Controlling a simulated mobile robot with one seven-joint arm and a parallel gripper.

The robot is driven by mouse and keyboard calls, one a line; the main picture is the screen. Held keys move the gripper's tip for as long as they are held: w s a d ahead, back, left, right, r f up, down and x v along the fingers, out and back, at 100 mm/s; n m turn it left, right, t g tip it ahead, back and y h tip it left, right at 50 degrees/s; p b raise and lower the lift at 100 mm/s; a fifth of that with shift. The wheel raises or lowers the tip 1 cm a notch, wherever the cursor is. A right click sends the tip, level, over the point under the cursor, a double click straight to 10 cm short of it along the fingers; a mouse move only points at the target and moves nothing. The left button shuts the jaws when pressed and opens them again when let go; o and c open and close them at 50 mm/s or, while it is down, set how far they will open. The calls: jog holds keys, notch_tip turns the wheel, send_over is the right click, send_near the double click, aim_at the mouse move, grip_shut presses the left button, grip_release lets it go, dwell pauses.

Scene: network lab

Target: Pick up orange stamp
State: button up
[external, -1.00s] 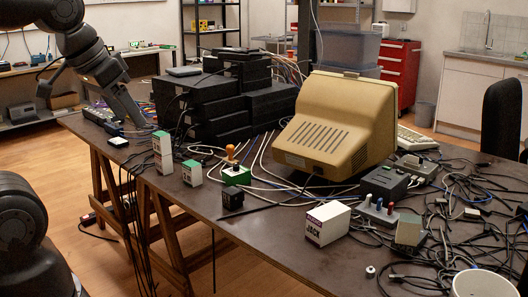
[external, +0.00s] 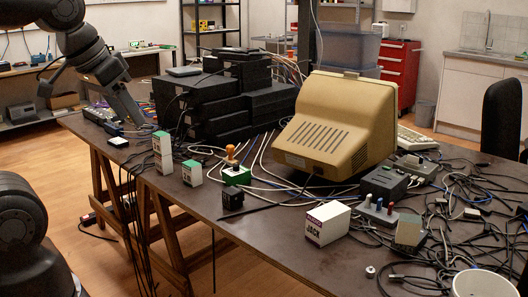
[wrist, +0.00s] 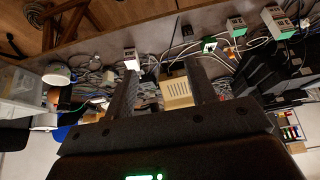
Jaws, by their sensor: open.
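Green-and-white boxes (external: 162,152) and a small black box (external: 232,199) stand near the stamp. Stacked black network units (external: 205,110) and a beige monitor (external: 335,125) stand behind. Cables run close by. A white JACK box (external: 327,223) is to the right; the front table edge there is fairly clear.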

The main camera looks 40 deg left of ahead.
jog(key=w+a+r+n, duration=0.15)
jog(key=w+n, duration=0.25)
jog(key=w, duration=0.4)
jog(key=n+h, duration=0.1)
jog(key=n, duration=2.9)
send_over(229, 146)
jog(key=s, duration=0.4)
notch_tip(229, 146, down, 25)
jog(key=shift+t, duration=0.4)
jog(key=x, duration=0.4)
jog(key=shift+w+a, duration=0.15)
jog(key=shift+a, duration=0.1)
jog(key=shift+x, duration=3.1)
